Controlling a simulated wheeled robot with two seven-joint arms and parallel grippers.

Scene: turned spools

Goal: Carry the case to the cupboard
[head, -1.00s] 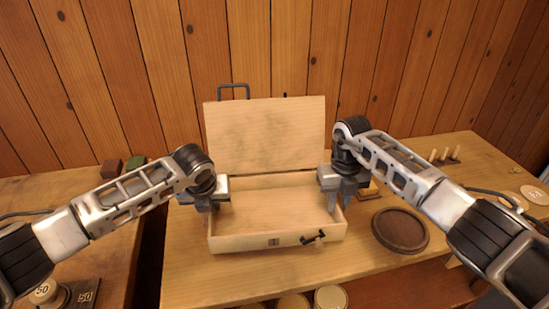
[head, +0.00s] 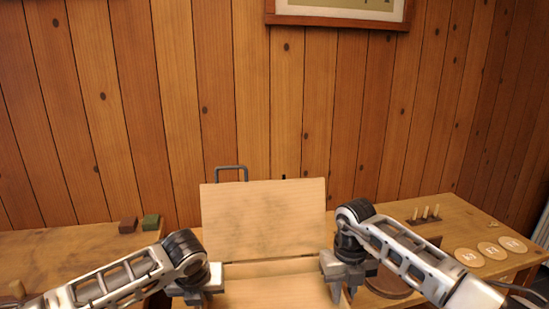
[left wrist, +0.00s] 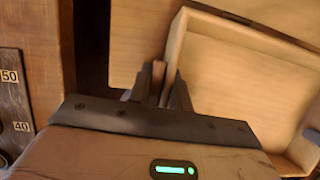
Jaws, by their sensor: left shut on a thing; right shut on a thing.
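The pale wooden case (head: 264,225) stands open in front of me, its lid raised and its front edge cut off by the bottom of the head view. A grey handle (head: 231,168) shows behind the lid. My left gripper (head: 197,297) is shut at the case's left side; the left wrist view shows its fingers (left wrist: 159,88) closed on a small wooden piece beside the case's tray (left wrist: 180,40). My right gripper (head: 342,288) is shut at the case's right side. I cannot tell whether the case is off the bench. No cupboard is recognisable.
A rack with short pegs (head: 426,220) and pale round discs (head: 469,257) lie on the bench at right. A dark round dish (head: 390,286) is partly behind my right arm. A plank wall stands behind.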

